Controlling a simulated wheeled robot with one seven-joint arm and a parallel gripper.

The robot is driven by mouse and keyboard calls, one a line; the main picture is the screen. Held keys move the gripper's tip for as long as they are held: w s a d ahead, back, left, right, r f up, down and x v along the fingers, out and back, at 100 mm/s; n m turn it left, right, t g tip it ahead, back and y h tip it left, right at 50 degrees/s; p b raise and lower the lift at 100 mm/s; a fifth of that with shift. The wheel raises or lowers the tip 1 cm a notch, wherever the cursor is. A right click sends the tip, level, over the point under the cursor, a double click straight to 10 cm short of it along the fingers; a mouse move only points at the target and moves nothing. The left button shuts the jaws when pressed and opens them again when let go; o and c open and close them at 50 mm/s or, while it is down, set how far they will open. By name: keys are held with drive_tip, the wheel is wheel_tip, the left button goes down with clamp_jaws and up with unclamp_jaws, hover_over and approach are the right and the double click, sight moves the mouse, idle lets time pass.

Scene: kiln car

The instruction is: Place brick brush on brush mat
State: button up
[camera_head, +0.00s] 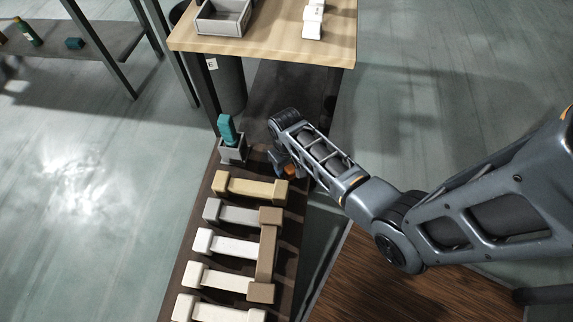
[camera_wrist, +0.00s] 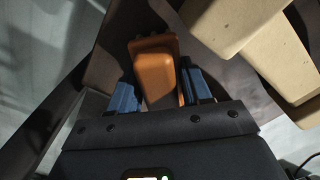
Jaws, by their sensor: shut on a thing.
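My gripper (camera_head: 284,164) is at the far end of the long dark rack, just beyond the tan brick nearest it. In the wrist view its two blue fingertips (camera_wrist: 160,90) are shut on an orange-brown block, which I take for the brick brush (camera_wrist: 157,68). The brush (camera_head: 291,171) shows only as a small orange patch beside the gripper in the head view. I cannot pick out the brush mat with certainty in either view.
Several bar-shaped bricks (camera_head: 236,243) lie across the dark rack, one lengthwise on top. A grey box (camera_head: 233,153) holding a teal object (camera_head: 226,128) stands left of my gripper. A wooden table (camera_head: 275,46) carries a grey tray (camera_head: 222,22). Tan bricks (camera_wrist: 250,30) are close by in the wrist view.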

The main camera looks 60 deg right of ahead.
drive_tip(key=shift+f, duration=0.15)
drive_tip(key=o, duration=0.9)
drive_tip(key=shift+o, duration=0.2)
wheel_tip(320, 180, up, 12)
drive_tip(key=p, duration=0.2)
drive_tip(key=shift+p, duration=0.35)
drive_tip(key=s+a+r+n+t+h, duration=0.2)
drive_tip(key=s+a+r+n+t, duration=0.15)
drive_tip(key=s+a+t, duration=0.65)
drive_tip(key=s+a+r+t, duration=0.1)
drive_tip(key=s+a+r, duration=0.1)
drive_tip(key=r, duration=0.6)
drive_tip(key=s+a+r+n+t+y, duration=0.1)
drive_tip(key=s+a+r+t, duration=0.1)
drive_tip(key=s+r, duration=0.3)
drive_tip(key=s+a+r+t+y, duration=0.1)
drive_tip(key=s+r, duration=0.3)
drive_tip(key=r, duration=0.9)
drive_tip(key=shift+s+a+t, duration=0.25)
drive_tip(key=shift+a+t, duration=0.25)
drive_tip(key=shift+a, duration=0.3)
